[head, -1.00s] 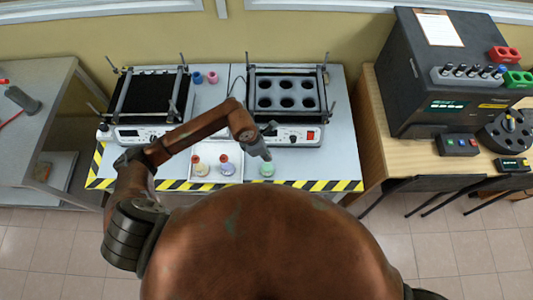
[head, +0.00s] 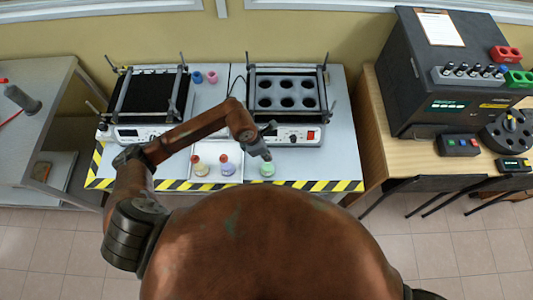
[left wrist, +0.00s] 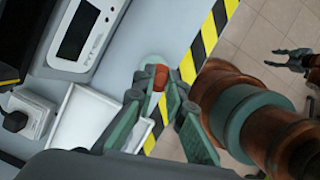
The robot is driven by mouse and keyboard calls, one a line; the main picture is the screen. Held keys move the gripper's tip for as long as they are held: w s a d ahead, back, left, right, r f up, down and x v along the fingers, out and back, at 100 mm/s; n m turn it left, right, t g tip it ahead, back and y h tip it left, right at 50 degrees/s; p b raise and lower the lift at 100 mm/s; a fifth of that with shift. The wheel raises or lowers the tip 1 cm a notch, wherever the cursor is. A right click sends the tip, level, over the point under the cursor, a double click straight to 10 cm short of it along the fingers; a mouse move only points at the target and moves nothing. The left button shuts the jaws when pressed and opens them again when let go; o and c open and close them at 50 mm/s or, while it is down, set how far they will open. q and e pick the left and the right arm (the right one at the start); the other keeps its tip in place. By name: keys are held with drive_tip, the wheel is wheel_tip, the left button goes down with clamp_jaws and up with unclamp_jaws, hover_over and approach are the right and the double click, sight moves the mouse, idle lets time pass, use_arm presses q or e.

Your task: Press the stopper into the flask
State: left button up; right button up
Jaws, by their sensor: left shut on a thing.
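My left gripper (head: 263,156) is just above the flask with pale green liquid (head: 267,170) near the table's front edge. In the left wrist view the gripper (left wrist: 160,95) is shut on a red-orange stopper (left wrist: 160,77). The clear rim of the flask (left wrist: 152,61) shows beside and beneath the stopper. I cannot tell how deep the stopper sits in the neck. My right gripper (left wrist: 284,58) shows small in the left wrist view, its fingers apart, away from the flask.
A white tray (head: 213,179) left of the flask holds a yellowish flask (head: 199,168) and a purple one (head: 227,167), both with reddish tops. Behind stand a shaker with round holes (head: 287,92) and a black-topped one (head: 150,95). Striped tape (head: 312,186) marks the front edge.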

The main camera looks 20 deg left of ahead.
use_arm(q)
drive_tip(key=shift+f, duration=0.1)
idle(0.5)
idle(0.3)
drive_tip(key=o, duration=0.8)
drive_tip(key=o, duration=0.5)
drive_tip(key=shift+r+p, duration=1.7)
drive_tip(key=shift+r, duration=1.85)
drive_tip(key=shift+c, duration=0.7)
